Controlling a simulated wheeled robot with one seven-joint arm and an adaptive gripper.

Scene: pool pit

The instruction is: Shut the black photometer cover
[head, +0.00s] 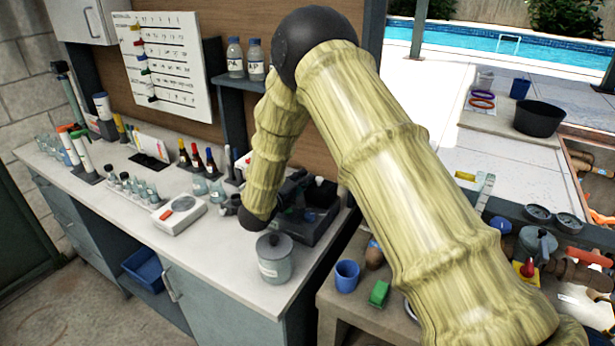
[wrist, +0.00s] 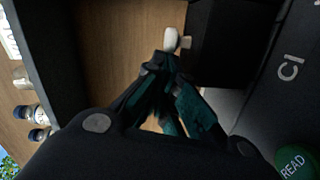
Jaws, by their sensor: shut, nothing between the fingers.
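The black photometer (head: 318,222) stands at the right end of the white bench, partly hidden behind my arm and gripper. In the wrist view its dark face (wrist: 262,95) carries the letters "CI" and a green READ button (wrist: 297,161). A black block-like part (wrist: 228,45), perhaps the cover, shows beside the fingertips at the upper right. I cannot tell the cover's exact angle. A small white rounded piece (wrist: 172,39) lies just beyond the fingertips. My gripper (wrist: 167,68) is shut and empty; I cannot tell whether it touches the black part.
A grey lidded pot (head: 275,259) stands in front of the photometer near the bench edge. A white device (head: 179,214) and several bottles stand to the left. A shelf with two bottles (head: 245,60) is behind. A lower table (head: 347,298) adjoins on the right.

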